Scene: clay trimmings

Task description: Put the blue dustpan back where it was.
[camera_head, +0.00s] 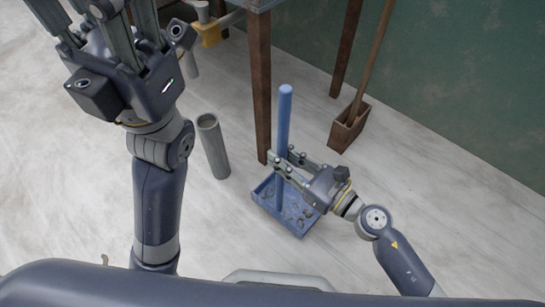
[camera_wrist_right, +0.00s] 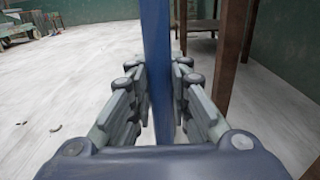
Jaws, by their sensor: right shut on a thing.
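The blue dustpan (camera_head: 267,196) has a long upright handle and a shallow pan low over or on the floor; I cannot tell if it touches. Several small brownish bits lie in the pan. My right gripper (camera_head: 283,167) is shut on the handle, partway up. In the right wrist view the blue handle (camera_wrist_right: 158,70) stands upright between the two fingers (camera_wrist_right: 160,105). My left gripper (camera_head: 115,30) is raised at the upper left, far from the dustpan; its fingertips run out of the picture, so its opening is unclear.
A grey tube (camera_head: 213,147) stands on the floor left of the dustpan. A brown table leg (camera_head: 260,90) rises just behind the handle. A wooden box (camera_head: 348,127) with a long stick stands near the green wall (camera_head: 450,80). Pale floor at the left is open.

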